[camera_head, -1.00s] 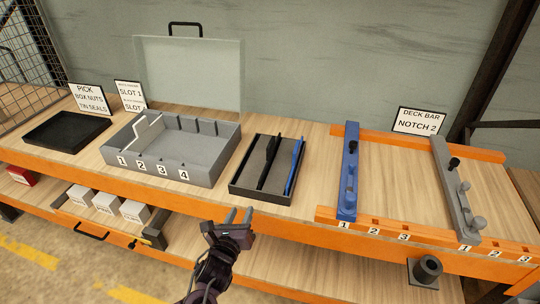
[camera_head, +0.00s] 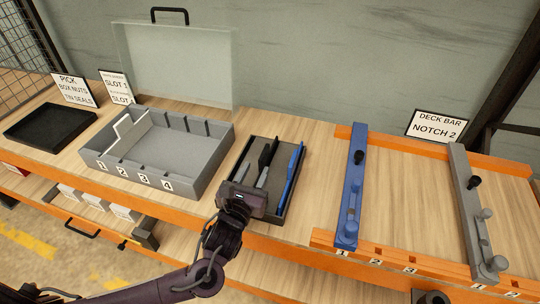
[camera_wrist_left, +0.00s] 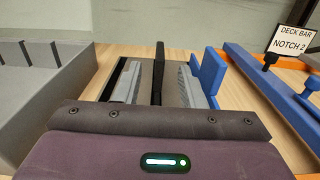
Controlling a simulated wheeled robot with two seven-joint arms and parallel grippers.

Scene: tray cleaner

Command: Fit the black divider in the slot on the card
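The black divider (camera_head: 268,153) stands on edge in a small black tray (camera_head: 233,163) with a grey floor, left of a blue divider (camera_head: 291,172). My left gripper (camera_head: 254,174) reaches over the tray's front edge. In the left wrist view its two grey fingers are apart, with the black divider (camera_wrist_left: 158,72) between them and gaps on both sides. The grey bin (camera_head: 200,180) has slots labelled 1 to 4 along its front, and a pale divider (camera_head: 131,126) stands at its left. My right gripper is out of view.
The bin's clear lid (camera_head: 175,65) stands open behind it. A black tray (camera_head: 50,126) lies at far left. A blue bar (camera_head: 351,190) and a grey bar (camera_head: 470,215) lie across orange rails at right, near a "DECK BAR NOTCH 2" sign (camera_head: 437,125).

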